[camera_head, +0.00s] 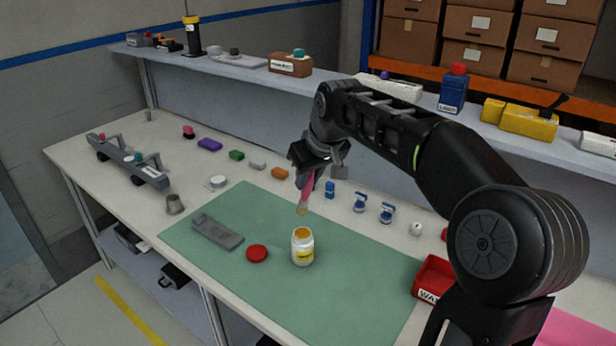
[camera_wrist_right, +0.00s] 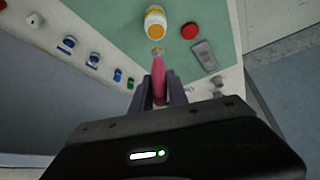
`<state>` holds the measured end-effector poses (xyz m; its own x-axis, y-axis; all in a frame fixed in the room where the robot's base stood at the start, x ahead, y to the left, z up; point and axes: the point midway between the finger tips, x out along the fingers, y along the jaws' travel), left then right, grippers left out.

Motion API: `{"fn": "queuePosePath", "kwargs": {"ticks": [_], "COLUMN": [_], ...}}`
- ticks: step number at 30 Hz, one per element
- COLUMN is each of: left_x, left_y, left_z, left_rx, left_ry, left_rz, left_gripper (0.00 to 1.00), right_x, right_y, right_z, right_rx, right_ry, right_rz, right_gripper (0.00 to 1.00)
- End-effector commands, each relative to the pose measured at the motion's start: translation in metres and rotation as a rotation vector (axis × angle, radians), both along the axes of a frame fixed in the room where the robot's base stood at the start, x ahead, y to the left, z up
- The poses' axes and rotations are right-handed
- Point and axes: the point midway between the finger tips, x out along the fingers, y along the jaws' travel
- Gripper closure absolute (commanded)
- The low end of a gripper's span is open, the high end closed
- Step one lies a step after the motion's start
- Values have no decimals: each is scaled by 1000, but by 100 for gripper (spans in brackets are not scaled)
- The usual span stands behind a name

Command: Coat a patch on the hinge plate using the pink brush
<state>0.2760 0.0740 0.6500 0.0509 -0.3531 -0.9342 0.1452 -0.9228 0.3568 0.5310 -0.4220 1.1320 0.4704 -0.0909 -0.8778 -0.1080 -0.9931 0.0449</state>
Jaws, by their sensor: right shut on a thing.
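My right gripper (camera_head: 308,172) is shut on the pink brush (camera_head: 307,190) and holds it tip down above the back part of the green mat. The brush also shows between the fingers in the right wrist view (camera_wrist_right: 158,75); its tip is pale yellow. An open jar (camera_head: 302,248) with orange-yellow content stands upright on the mat, in front of the brush and apart from it. Its likely lid, a red disc (camera_head: 257,253), lies left of it. The grey hinge plate (camera_head: 217,232) lies flat on the mat's left part. My left gripper is not in view.
The green mat (camera_head: 350,290) is clear right of the jar. Small coloured blocks and blue-capped items (camera_head: 386,213) line the table behind it. A shelf (camera_head: 240,75) runs behind.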

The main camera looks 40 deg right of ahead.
Motion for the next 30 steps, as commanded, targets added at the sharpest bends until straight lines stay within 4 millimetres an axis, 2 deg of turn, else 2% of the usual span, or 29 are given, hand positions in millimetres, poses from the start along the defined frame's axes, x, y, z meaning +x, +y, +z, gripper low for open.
{"fn": "queuePosePath", "kwargs": {"ticks": [1,6,13,30], "left_x": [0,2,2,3], "left_y": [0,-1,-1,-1], "left_z": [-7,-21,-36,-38], "left_rx": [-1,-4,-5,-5], "left_ry": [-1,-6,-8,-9], "left_rz": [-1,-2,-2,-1], "left_gripper": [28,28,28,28], "right_x": [0,0,0,0], "right_y": [0,0,0,0], "right_z": [-9,-27,-46,-50], "right_rx": [0,0,0,0], "right_ry": [0,0,0,0], "right_rz": [0,-1,0,0], "right_gripper": [100,100,100,100]}}
